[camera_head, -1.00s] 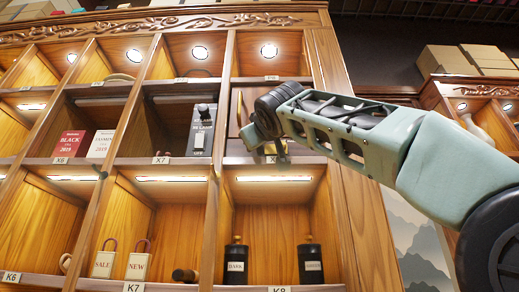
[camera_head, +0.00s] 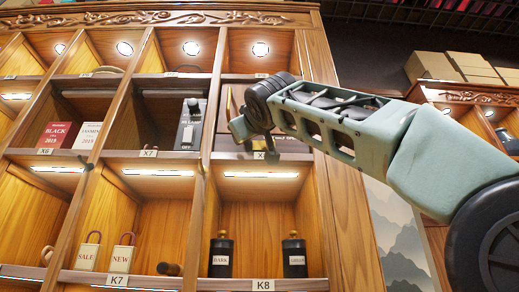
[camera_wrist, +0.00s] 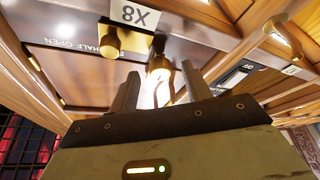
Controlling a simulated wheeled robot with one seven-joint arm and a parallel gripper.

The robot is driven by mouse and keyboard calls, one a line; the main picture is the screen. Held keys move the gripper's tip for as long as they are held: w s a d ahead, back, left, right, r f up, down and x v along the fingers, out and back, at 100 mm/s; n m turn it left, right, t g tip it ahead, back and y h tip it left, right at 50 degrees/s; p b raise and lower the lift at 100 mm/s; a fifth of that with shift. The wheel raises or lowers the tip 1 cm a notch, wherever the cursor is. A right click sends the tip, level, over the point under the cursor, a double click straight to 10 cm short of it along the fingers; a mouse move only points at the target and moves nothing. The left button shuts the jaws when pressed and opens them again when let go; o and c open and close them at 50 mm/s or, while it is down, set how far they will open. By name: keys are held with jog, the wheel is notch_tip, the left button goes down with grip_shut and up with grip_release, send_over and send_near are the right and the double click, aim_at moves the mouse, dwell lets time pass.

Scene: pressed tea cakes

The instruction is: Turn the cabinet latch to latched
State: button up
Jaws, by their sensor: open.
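The cabinet compartment marked X8 (camera_head: 259,155) has a dark door panel (camera_wrist: 75,72) with a "HALF OPEN" marking in the wrist view. In the head view my gripper (camera_head: 238,128) is at the front of X8, and my arm hides much of that compartment.
Wooden shelf edges and dividers surround X8. Below, the K8 compartment (camera_head: 263,285) holds two dark bottles (camera_head: 221,254). Stacked cartons (camera_head: 432,66) stand on another cabinet at right.

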jog(key=b+v, duration=1)
jog(key=v, duration=0.6)
jog(key=shift+w, duration=0.1)
